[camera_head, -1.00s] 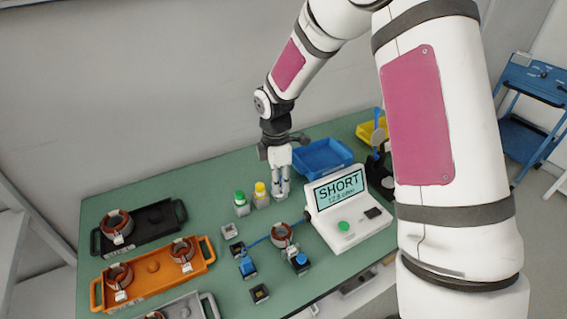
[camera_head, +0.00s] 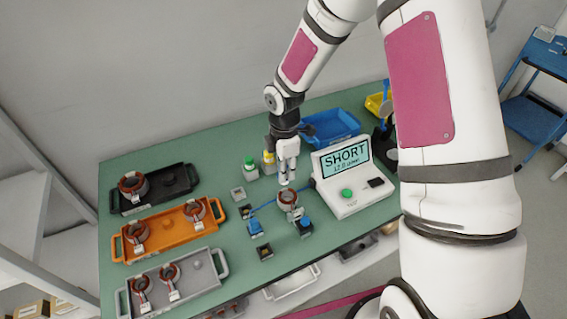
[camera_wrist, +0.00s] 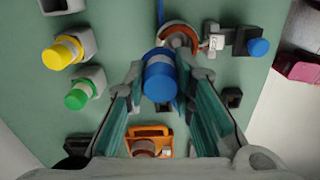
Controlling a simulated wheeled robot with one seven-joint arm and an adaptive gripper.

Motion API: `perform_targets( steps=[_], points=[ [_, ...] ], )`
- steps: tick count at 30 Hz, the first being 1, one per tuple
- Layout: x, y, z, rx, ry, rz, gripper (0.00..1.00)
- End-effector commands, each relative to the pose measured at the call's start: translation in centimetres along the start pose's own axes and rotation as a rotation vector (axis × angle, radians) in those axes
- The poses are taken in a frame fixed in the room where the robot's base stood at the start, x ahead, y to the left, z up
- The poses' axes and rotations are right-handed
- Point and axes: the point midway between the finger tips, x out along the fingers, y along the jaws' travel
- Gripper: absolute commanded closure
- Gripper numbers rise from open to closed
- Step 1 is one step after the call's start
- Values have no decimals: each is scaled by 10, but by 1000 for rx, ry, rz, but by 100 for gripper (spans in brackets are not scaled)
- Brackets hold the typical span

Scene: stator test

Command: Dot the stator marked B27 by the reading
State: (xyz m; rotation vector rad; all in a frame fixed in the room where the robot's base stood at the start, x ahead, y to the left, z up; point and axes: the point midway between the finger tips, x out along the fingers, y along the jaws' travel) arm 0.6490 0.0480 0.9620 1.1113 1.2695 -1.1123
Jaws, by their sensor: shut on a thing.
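My gripper (camera_head: 287,183) is just above and behind this stator. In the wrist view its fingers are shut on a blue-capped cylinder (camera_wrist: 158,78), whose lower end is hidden. The tester (camera_head: 341,180) reads "SHORT" and about 12.8 ohm. Green-capped (camera_head: 250,165) and yellow-capped (camera_head: 268,159) bottles stand left of my gripper.
A black tray (camera_head: 180,179) holds one stator, an orange tray (camera_head: 165,230) two, and a grey tray (camera_head: 195,282) two. A blue bin (camera_head: 330,128) and yellow bin (camera_head: 375,104) are at the back. Small square holders (camera_head: 238,194) (camera_head: 265,253) lie near the clips.

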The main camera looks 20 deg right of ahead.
Motion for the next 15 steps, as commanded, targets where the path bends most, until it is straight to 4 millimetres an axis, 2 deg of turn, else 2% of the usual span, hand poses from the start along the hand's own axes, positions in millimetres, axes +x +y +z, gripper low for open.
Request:
perform_targets(
  steps=[6, 15],
  points=[
    [8, 0, 0, 0, 0, -1, 100],
    [8, 0, 0, 0, 0, -1, 100]
  ],
)
